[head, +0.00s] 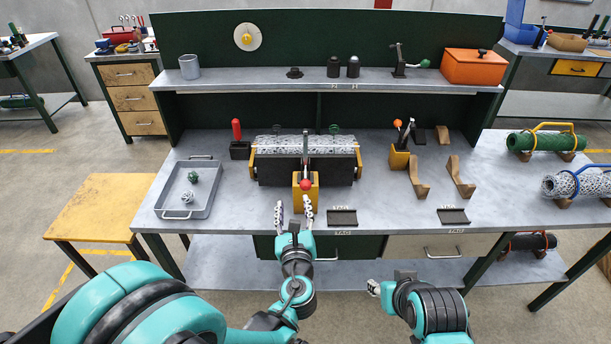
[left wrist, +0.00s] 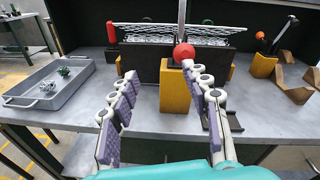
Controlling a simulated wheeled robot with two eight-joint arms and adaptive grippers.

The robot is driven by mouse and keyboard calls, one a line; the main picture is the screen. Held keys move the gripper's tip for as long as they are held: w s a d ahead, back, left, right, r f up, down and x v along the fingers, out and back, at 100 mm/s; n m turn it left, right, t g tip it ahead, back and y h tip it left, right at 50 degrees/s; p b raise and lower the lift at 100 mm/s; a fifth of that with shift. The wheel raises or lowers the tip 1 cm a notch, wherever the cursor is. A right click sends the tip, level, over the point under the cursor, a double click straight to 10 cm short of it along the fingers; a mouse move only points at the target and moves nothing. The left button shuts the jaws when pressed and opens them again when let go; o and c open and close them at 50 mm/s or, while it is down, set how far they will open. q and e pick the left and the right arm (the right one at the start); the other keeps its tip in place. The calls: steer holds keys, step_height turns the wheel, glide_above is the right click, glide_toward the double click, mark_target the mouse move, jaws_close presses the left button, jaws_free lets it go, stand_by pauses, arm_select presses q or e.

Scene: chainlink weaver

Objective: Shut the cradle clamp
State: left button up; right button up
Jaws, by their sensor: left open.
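The cradle (head: 275,172) is a dark trough with yellow ends at the middle of the bench. A silvery mesh roll (head: 275,145) lies in it. The clamp has a yellow block (head: 312,194) at the cradle's front and a metal bar ending in a red knob (head: 306,185). In the left wrist view, the red knob (left wrist: 184,52) shows in front of the cradle, the bar rising above it. My left gripper (head: 293,204) is open and empty, just in front of the yellow block (left wrist: 174,90). My right gripper (head: 374,288) is low before the bench; its finger opening is unclear.
A grey tray (head: 168,201) with small mesh pieces is at left. Dark labelled blocks (head: 342,217) lie to the right of the clamp near the front edge. A yellow tool holder (head: 399,158) and wooden brackets (head: 420,178) stand right of the cradle. A shelf (head: 220,82) runs behind.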

mark_target(306, 190)
arm_select(q)
steer(key=d+m, duration=0.1)
steer(key=d+m+h, duration=0.1)
steer(key=d+m, duration=0.1)
steer(key=shift+w+d+r+t, duration=0.1)
steer(key=shift+w+t, duration=0.3)
steer(key=w+b, duration=0.1)
steer(key=w, duration=0.6)
steer(key=shift+w, duration=0.1)
steer(key=shift+c, duration=0.3)
jaws_close()
